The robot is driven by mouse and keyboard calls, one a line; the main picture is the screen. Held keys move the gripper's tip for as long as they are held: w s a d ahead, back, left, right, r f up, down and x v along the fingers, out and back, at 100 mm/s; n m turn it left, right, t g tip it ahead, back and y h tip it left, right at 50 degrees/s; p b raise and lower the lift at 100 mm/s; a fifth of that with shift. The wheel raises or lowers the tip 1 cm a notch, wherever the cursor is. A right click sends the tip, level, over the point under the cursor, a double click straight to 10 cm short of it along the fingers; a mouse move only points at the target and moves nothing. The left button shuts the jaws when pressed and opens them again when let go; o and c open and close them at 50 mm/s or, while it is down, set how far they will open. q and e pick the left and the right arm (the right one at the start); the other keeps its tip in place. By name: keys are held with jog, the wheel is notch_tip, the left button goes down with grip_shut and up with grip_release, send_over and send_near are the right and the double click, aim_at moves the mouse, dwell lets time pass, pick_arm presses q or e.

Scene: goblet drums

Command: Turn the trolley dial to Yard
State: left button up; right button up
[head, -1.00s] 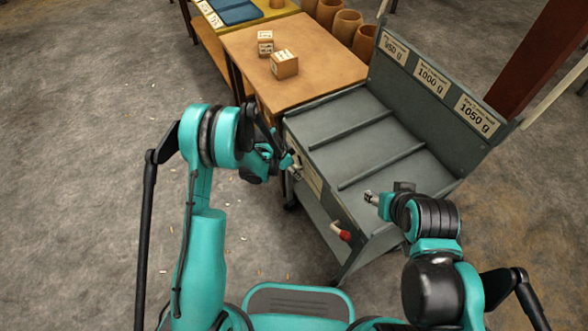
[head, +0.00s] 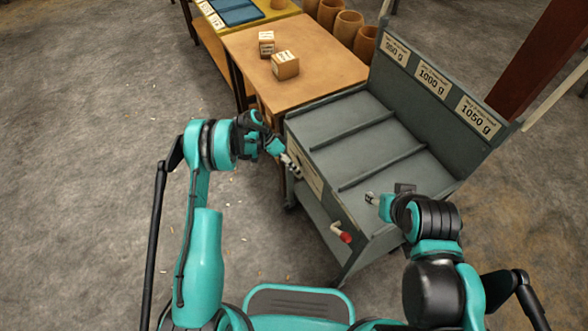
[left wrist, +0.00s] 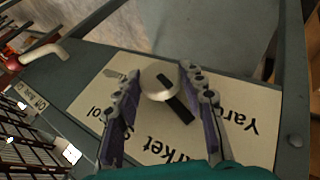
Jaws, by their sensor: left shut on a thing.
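The trolley dial is a round pale knob (left wrist: 157,80) with a black pointer bar, seen in the left wrist view on a cream label plate (left wrist: 85,101). The bar points toward the lower right of that picture, between the upside-down word "Yard" on the right and a word ending "rket" at the bottom. My left gripper (left wrist: 161,73) has its fingers on either side of the knob and is shut on it. In the head view my left gripper (head: 281,151) is at the trolley's front panel and hides the dial. My right gripper (head: 371,198) is over the trolley's near right edge; its fingers are too small to judge.
The grey trolley (head: 365,120) has an empty ribbed top and a back board with weight labels. A red-ended handle (head: 345,237) sticks out of its front. Behind are a wooden table (head: 315,75) with two small boxes and several brown pots (head: 347,28).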

dwell(0.5)
pick_arm(q)
jog(key=o, duration=1.1)
jog(key=shift+o, duration=0.2)
jog(key=v, duration=1.2)
jog(key=shift+w, duration=0.1)
